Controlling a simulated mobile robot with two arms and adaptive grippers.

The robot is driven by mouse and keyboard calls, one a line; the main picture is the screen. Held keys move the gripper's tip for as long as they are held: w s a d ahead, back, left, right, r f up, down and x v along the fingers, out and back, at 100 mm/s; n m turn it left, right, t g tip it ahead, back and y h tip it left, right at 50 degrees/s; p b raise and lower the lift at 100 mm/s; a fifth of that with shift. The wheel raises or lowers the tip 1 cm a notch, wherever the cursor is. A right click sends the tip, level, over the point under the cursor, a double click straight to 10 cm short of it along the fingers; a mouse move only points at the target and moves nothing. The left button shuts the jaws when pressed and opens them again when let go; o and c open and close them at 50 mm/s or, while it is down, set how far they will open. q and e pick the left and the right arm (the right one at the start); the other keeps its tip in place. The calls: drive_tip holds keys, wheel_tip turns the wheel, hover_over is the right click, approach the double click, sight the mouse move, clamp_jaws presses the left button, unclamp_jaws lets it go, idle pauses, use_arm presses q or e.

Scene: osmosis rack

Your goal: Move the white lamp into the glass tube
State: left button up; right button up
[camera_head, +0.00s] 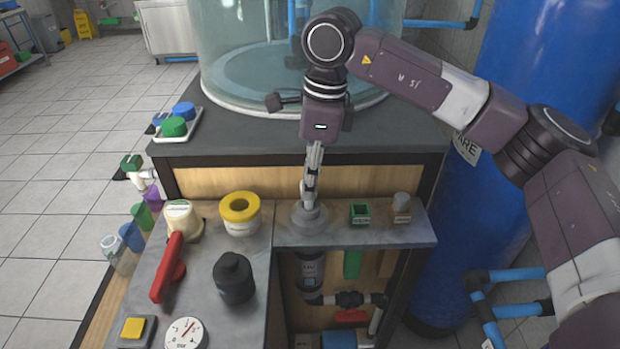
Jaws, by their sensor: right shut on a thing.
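My right gripper (311,185) points straight down over the grey shelf. Its fingers are closed together on a slim pale piece, which looks like the white lamp; little of it shows between the fingers. Directly below is a grey stepped collar (309,218) on the shelf, and the fingertips are just above or at its top. I cannot tell whether the lamp's lower end is inside it. Under the shelf, in line with the collar, is a dark, glassy upright cylinder (309,271) with a label, likely the glass tube. My left gripper is not in view.
A small green box (359,212) and a grey-capped piece (402,207) stand right of the collar. A yellow-topped white jar (240,213), black bottle (234,278), red handle (168,268) and gauge (186,334) occupy the left bench. A large clear tank (240,60) stands behind.

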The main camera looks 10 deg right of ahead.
drive_tip(key=shift+f+b, duration=0.55)
drive_tip(key=shift+f, duration=0.3)
drive_tip(key=shift+f+b, duration=0.3)
drive_tip(key=shift+f, duration=0.1)
drive_tip(key=o, duration=0.6)
drive_tip(key=shift+r, duration=0.1)
drive_tip(key=shift+c, duration=0.2)
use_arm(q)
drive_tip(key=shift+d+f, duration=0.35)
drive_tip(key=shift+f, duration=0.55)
use_arm(e)
drive_tip(key=o, duration=0.8)
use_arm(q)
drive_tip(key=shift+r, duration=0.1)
use_arm(e)
drive_tip(key=shift+r, duration=0.1)
wheel_tip(320, 180, up, 8)
drive_tip(key=p, duration=0.5)
drive_tip(key=shift+f, duration=0.25)
drive_tip(key=shift+r+p, duration=0.2)
drive_tip(key=shift+p, duration=0.1)
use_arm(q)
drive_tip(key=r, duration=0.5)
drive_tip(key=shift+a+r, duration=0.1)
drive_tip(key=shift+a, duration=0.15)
